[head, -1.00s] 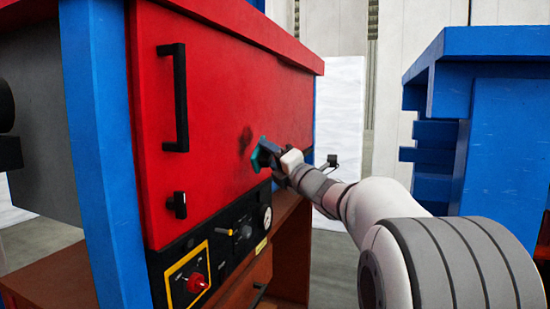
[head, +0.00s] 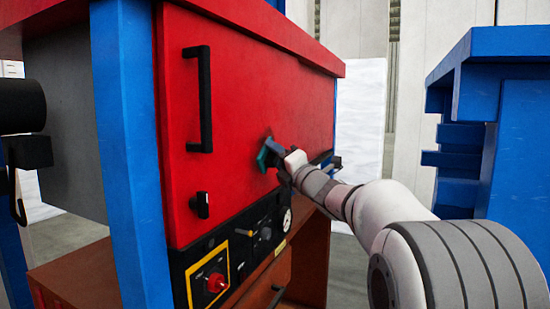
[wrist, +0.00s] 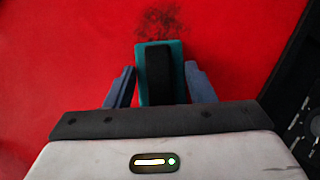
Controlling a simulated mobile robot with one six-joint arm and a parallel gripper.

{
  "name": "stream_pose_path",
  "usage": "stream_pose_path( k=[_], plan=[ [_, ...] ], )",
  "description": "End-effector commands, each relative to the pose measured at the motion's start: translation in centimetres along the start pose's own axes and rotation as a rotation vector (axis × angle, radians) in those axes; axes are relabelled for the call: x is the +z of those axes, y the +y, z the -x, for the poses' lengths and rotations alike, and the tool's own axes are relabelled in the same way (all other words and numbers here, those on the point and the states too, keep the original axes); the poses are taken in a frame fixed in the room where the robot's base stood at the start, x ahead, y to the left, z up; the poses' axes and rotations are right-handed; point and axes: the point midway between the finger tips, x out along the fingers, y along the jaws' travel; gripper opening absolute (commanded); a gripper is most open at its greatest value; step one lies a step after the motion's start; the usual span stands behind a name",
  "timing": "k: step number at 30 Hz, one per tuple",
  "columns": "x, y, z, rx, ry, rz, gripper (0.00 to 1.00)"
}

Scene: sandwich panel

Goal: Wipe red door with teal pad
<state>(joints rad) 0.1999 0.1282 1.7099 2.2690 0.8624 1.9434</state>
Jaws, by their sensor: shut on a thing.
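The red door (head: 240,105) is the upright front of a cabinet, with a black bar handle (head: 205,98) at its left. My gripper (head: 276,157) is shut on the black grip of the teal pad (head: 264,158), at the door's lower right part. In the wrist view the teal pad (wrist: 143,88) lies between the two fingers (wrist: 160,85), its face towards the door. A dark smudge (wrist: 160,20) shows on the door just beyond the pad's upper edge. I cannot tell whether the pad touches the door.
Below the door is a black control panel (head: 240,250) with a red knob (head: 215,283) and a gauge. A small black latch (head: 200,205) sticks out at the door's lower left. Blue posts (head: 130,160) frame the cabinet. A blue shelf unit (head: 520,160) stands at the right.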

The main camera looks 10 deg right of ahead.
Motion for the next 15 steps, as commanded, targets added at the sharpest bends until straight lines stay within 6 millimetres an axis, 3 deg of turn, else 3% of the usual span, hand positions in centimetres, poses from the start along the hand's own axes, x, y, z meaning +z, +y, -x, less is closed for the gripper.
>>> stream_pose_path(
  k=[15],
  plan=[
    [-0.27,0.01,-0.53,0.0,-0.001,0.0,0.31]
  ],
)
